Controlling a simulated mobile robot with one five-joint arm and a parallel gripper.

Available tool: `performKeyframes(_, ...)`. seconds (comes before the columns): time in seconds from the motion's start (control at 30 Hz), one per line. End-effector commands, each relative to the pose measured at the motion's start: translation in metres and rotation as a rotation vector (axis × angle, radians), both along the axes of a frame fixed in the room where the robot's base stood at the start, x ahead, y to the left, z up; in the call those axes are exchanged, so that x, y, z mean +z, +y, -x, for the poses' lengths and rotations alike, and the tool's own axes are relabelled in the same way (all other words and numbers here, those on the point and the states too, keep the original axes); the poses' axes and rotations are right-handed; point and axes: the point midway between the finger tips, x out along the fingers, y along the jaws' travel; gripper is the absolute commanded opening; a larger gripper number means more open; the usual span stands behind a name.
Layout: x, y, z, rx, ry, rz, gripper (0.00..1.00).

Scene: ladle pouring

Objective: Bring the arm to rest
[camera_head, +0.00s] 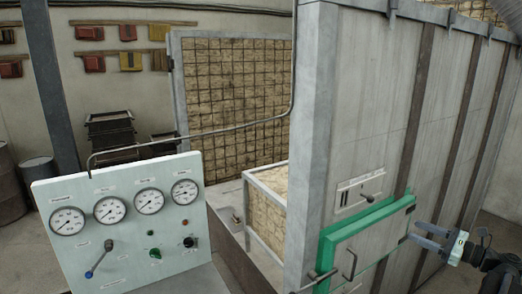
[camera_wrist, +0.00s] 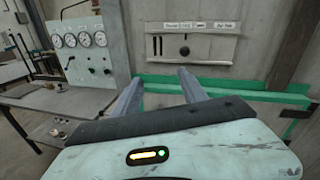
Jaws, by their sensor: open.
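My gripper (camera_head: 415,232) is at the right of the head view, with its two grey fingers pointing left toward the green-framed door (camera_head: 345,250) of the large grey cabinet. The fingers are apart and nothing shows between them. In the wrist view my gripper (camera_wrist: 161,78) also shows its two fingers spread, in front of the green frame (camera_wrist: 240,92). I cannot tell whether a fingertip touches the frame. A panel (camera_wrist: 190,42) with a dark knob is just above the fingertips in that view.
A control panel (camera_head: 120,222) with several gauges, a blue-tipped lever (camera_head: 98,262) and knobs stands at the left. A mesh-covered panel (camera_head: 235,100) stands open behind it. A dark handle (camera_head: 349,265) sticks out from the door. Barrels (camera_head: 38,172) stand at the far left.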

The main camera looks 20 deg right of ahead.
Motion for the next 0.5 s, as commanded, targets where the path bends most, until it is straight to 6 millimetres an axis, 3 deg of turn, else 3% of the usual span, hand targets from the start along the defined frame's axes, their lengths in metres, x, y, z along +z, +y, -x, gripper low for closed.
performKeyframes(0.27,-0.024,0.046,-0.035,0.079,0.052,0.121,0.50)
performKeyframes(0.5,-0.059,0.115,-0.077,0.213,0.112,0.304,0.50)
